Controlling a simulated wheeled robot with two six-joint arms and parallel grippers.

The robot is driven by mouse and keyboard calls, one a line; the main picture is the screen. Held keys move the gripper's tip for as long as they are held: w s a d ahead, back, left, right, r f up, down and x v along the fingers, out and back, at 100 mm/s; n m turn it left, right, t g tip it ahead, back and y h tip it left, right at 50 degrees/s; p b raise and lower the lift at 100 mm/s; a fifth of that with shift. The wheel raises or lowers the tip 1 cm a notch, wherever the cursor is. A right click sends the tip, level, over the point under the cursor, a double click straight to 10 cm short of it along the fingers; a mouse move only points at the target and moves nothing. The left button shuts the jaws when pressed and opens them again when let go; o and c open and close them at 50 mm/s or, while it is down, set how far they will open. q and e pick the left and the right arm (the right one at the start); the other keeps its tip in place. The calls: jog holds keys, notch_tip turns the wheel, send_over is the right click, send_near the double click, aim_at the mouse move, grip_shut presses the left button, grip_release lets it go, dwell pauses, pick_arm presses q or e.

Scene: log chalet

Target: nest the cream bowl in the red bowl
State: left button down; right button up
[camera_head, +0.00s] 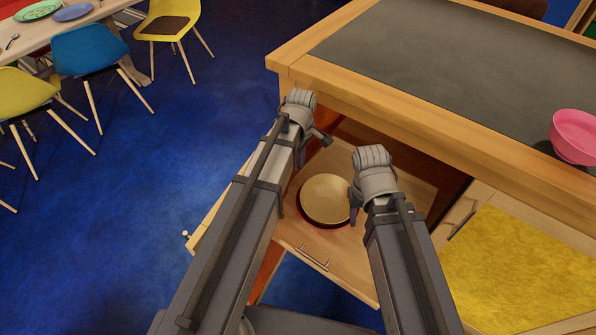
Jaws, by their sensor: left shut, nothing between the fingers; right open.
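The cream bowl (326,197) sits upright below the counter, on a light wooden surface (344,245) with a bar handle at its near side. A dark red rim, which looks like the red bowl (318,225), shows around its lower left edge, so the cream bowl appears to sit inside it. Most of the red bowl is hidden. My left gripper (322,139) is shut and empty, above and behind the bowls. My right gripper (354,203) is open at the cream bowl's right edge; its fingers are partly hidden, and I cannot tell whether it touches.
The wooden counter (400,107) with a dark top overhangs behind my grippers. A pink bowl (574,136) stands at its right edge. An open wooden panel (213,222) is left of my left arm. A dining table (60,27) and chairs stand far left, with clear blue floor between.

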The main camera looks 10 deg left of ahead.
aim_at(307, 185)
pick_arm(q)
notch_tip(307, 185, down, 10)
jog(key=b, duration=1)
jog(key=shift+s+d, duration=0.2)
jog(key=shift+d, duration=0.4)
jog(key=shift+s+d, duration=0.15)
jog(key=shift+d, duration=0.45)
jog(key=shift+r, duration=0.1)
